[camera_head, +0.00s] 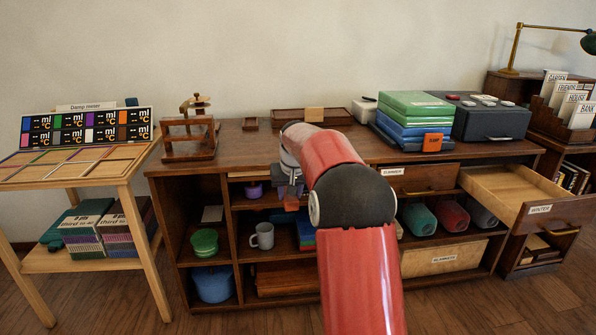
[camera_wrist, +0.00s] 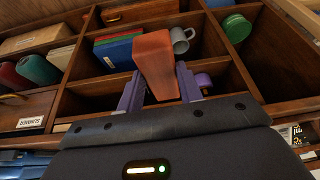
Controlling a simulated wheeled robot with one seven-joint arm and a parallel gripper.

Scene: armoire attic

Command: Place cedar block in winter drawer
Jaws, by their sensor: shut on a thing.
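My gripper (camera_wrist: 158,88) is shut on a reddish-brown block, which looks like the cedar block (camera_wrist: 156,58); it stands out lengthwise between the two purple fingers. In the head view, my gripper (camera_head: 290,188) is in front of the cabinet's middle shelves, with the block (camera_head: 291,203) just below it, partly hidden by my arm. The winter drawer (camera_head: 541,209) is pulled open at the right end of the cabinet, labelled WINTER. Its pale inside looks empty. It stands well to the right of my gripper.
The summer drawer (camera_head: 420,181) is shut, left of the winter drawer. Folded cloth stacks (camera_head: 415,104) and a dark case (camera_head: 489,119) stand on the cabinet top. A sample table (camera_head: 75,165) stands left.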

